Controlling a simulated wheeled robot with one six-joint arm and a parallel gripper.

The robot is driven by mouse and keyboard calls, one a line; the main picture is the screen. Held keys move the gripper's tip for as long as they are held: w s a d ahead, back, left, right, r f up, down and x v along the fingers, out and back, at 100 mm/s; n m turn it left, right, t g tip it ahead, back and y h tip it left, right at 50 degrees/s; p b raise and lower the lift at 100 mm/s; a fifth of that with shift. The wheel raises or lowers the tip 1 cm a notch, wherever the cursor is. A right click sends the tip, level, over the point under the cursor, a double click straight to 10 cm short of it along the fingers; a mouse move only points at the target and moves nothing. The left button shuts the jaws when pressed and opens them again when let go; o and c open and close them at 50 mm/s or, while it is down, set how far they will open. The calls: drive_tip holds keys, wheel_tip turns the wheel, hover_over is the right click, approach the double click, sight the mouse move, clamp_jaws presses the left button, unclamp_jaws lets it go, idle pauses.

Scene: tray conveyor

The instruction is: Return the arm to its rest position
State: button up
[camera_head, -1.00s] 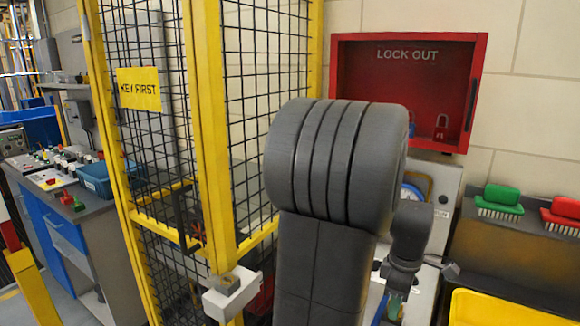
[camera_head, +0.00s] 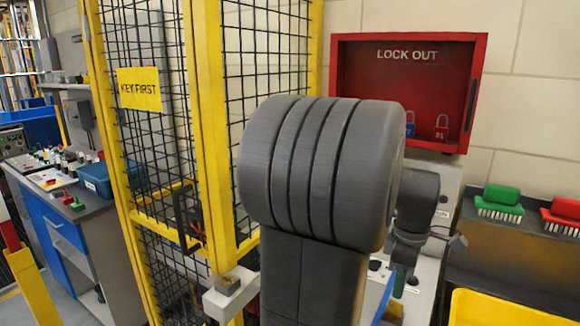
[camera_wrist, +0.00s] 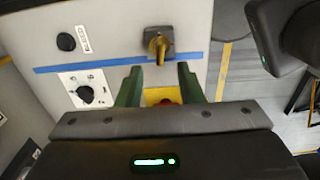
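My gripper (camera_wrist: 158,78) shows in the wrist view with its two green fingers apart and nothing held between them. Beyond the gap, on a light control panel (camera_wrist: 118,20), is a yellow plate with a red part (camera_wrist: 160,97), partly hidden by my gripper. A yellow rotary handle (camera_wrist: 158,46) sits above it. In the head view my gripper (camera_head: 399,284) hangs low at the right of my large grey arm link, in front of the panel, small and partly hidden. The arm covers the middle of that view.
A red lock-out box (camera_head: 405,75) with padlocks is on the wall behind the arm. A yellow-framed mesh fence (camera_head: 210,130) stands close at left. At right are a green brush (camera_head: 503,195), a red brush (camera_head: 563,208) and a yellow bin (camera_head: 505,308). A blue tray (camera_head: 95,180) sits on the far-left bench.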

sight(397, 302)
wheel_tip(397, 302, down, 7)
drive_tip(key=shift+f, duration=0.1)
wheel_tip(397, 302, up, 7)
drive_tip(key=p, duration=0.4)
drive_tip(key=shift+f, duration=0.1)
drive_tip(key=shift+a, duration=0.1)
